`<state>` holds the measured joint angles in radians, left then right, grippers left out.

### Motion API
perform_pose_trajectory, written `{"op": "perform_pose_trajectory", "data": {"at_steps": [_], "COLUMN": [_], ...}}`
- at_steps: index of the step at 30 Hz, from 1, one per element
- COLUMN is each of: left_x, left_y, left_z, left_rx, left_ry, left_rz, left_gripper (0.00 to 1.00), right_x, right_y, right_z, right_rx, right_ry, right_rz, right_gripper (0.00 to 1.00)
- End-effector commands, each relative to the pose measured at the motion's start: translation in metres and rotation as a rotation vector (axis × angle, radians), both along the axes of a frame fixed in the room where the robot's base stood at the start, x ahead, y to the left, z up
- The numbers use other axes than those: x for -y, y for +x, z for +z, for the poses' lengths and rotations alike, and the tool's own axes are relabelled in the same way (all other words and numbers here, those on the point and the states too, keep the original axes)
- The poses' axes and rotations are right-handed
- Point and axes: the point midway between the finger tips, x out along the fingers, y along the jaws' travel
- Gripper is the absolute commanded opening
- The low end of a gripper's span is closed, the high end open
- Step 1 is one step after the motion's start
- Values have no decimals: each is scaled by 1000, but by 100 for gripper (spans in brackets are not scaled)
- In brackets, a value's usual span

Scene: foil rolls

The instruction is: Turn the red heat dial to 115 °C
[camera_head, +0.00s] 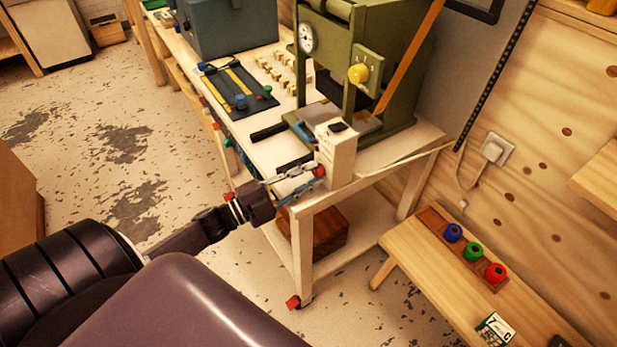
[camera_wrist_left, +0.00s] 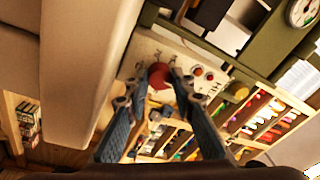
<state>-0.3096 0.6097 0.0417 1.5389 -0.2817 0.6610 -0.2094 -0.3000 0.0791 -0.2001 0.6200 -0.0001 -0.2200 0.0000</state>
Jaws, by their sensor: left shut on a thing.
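The red heat dial (camera_head: 319,171) sits low on the side of a cream control box (camera_head: 338,150) at the near corner of the workbench. My left gripper (camera_head: 315,177) reaches it from the left, its fingers around the dial. In the left wrist view the dial (camera_wrist_left: 158,75) shows between the two fingertips (camera_wrist_left: 158,82), with pale panel markings around it too blurred to read. The gripper is shut on the dial. The dial's pointer and setting cannot be made out. My right gripper is not in view.
An olive-green press (camera_head: 362,70) with a yellow knob (camera_head: 358,73) and a round gauge (camera_head: 306,38) stands behind the box. A low wooden bench (camera_head: 425,262) at right holds blue, green and red rolls. A cable runs to a wall socket (camera_head: 493,148). Floor at left is clear.

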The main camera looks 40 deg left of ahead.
Motion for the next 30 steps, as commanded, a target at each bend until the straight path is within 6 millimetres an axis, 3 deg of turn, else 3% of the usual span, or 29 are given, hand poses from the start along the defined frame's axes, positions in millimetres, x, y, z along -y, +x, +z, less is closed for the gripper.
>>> {"op": "perform_pose_trajectory", "data": {"at_steps": [15,30], "left_x": [0,0], "left_y": [0,0], "left_z": [0,0], "left_rx": [143,176], "left_ry": [344,429], "left_rz": [-1,-2], "left_gripper": [0,0], "right_x": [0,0], "right_y": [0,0], "right_z": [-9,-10], "right_rx": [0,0], "right_ry": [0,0], "right_rz": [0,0], "right_gripper": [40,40]}}
